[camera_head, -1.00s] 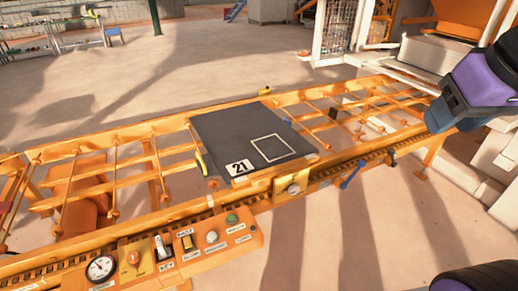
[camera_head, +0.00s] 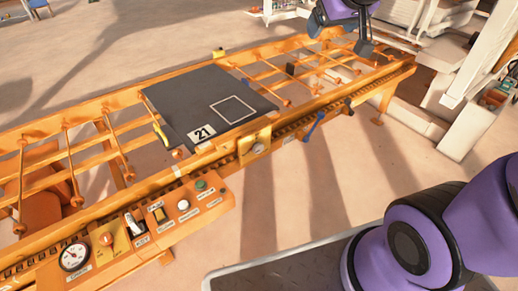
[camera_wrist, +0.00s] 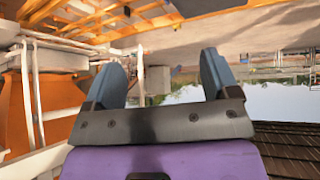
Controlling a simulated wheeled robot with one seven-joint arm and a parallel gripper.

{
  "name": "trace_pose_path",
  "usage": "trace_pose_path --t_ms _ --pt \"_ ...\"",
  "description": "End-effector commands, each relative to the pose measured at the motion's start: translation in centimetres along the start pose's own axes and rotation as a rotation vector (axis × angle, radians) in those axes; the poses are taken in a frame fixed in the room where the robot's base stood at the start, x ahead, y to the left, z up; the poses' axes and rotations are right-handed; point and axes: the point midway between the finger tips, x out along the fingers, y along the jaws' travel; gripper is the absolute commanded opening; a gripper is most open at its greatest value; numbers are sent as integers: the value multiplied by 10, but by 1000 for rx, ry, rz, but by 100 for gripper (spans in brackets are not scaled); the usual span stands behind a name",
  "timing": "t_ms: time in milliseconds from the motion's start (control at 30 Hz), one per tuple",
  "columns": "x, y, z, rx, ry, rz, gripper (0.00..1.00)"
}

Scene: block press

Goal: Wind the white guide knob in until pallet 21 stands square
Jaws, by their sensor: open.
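Pallet 21 is a dark grey board (camera_head: 185,95) with a white square outline and a "21" label, lying on the orange roller frame. Whether it stands exactly square to the rails I cannot tell. A pale round knob (camera_head: 258,148) sits on a yellow block on the front rail, close to the pallet's front edge; it looks like the white guide knob. My gripper (camera_head: 340,32) is at the top edge of the head view, beyond the pallet to the right and well apart from the knob. In the wrist view its two blue-grey fingers (camera_wrist: 160,78) are apart with nothing between them.
A control panel (camera_head: 150,226) with a gauge, switches, a white button and a green button is at the front left. A blue lever (camera_head: 314,123) hangs from the front rail. White machinery (camera_head: 455,75) stands at the right. The floor before the frame is open.

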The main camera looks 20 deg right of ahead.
Motion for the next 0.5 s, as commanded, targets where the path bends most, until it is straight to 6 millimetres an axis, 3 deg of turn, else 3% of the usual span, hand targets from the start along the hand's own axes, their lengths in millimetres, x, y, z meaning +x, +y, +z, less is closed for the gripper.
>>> trace_pose_path --t_ms 200,500 --pt "71 2 -35 -36 78 0 81" --pt "171 -2 -65 -85 200 -15 81"
